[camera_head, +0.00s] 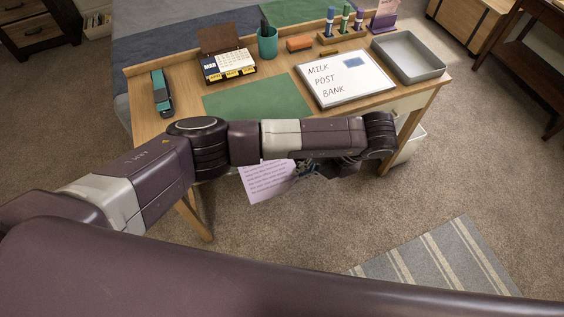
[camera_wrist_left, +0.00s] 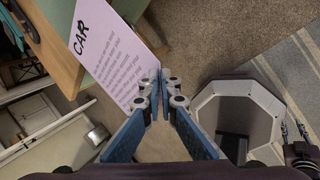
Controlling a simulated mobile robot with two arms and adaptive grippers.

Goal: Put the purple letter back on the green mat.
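The purple letter (camera_head: 265,180) is in the air in front of the desk's near edge, over the floor. In the left wrist view the letter (camera_wrist_left: 112,58) shows handwriting headed "CAR", and one edge reaches my fingertips. My left gripper (camera_wrist_left: 160,85) has its blue fingers drawn together on that edge. In the head view the left gripper (camera_head: 325,168) is partly hidden under my arm. The green mat (camera_head: 260,98) lies flat and bare on the desk, its near part hidden by my arm.
The desk (camera_head: 150,122) also carries a whiteboard (camera_head: 342,76) right of the mat, a grey tray (camera_head: 408,55), a calendar (camera_head: 228,64), a teal cup (camera_head: 267,43) and a stapler (camera_head: 162,92).

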